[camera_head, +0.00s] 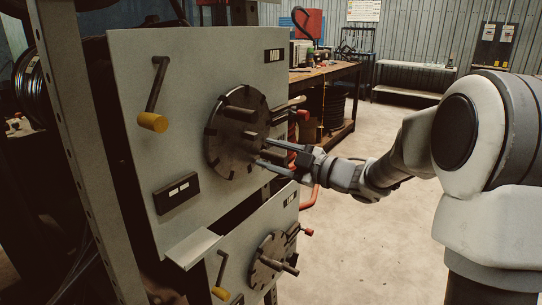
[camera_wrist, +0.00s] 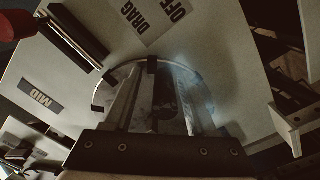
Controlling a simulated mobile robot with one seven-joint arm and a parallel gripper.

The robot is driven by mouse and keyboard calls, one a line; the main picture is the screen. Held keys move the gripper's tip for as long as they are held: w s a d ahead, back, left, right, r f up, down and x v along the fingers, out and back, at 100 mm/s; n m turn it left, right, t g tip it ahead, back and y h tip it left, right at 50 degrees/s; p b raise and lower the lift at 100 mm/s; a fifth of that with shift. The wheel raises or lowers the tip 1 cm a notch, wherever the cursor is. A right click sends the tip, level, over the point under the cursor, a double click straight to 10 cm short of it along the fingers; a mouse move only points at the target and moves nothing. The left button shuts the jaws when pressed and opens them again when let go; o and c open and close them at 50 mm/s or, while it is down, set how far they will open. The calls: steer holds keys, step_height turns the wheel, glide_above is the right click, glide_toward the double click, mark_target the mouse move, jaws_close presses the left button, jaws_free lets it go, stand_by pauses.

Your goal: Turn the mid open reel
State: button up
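The mid reel's dark round disc (camera_head: 222,150) is on the front of a grey panel (camera_head: 190,80) with a MID label (camera_head: 274,55). A dark cylindrical handle (camera_head: 240,114) sticks out of the disc's upper part. My gripper (camera_head: 262,152) is at the disc's lower right, with its two fingers apart and pointing at the disc face. I cannot tell whether the fingertips touch it. In the wrist view, the fingers (camera_wrist: 163,85) stand apart in front of the disc (camera_wrist: 104,95), with a dark shape between them. I see nothing clearly gripped.
A crank with a yellow knob (camera_head: 152,122) is at the panel's upper left. A red-tipped lever (camera_head: 303,115) is right of the disc. A lower panel carries another disc (camera_head: 268,262) and yellow-knobbed crank (camera_head: 220,293). A wooden bench (camera_head: 330,72) stands behind.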

steer(key=shift+f, duration=0.1)
steer(key=p+v, duration=0.2)
steer(key=v, duration=1.5)
steer(key=shift+s, duration=0.2)
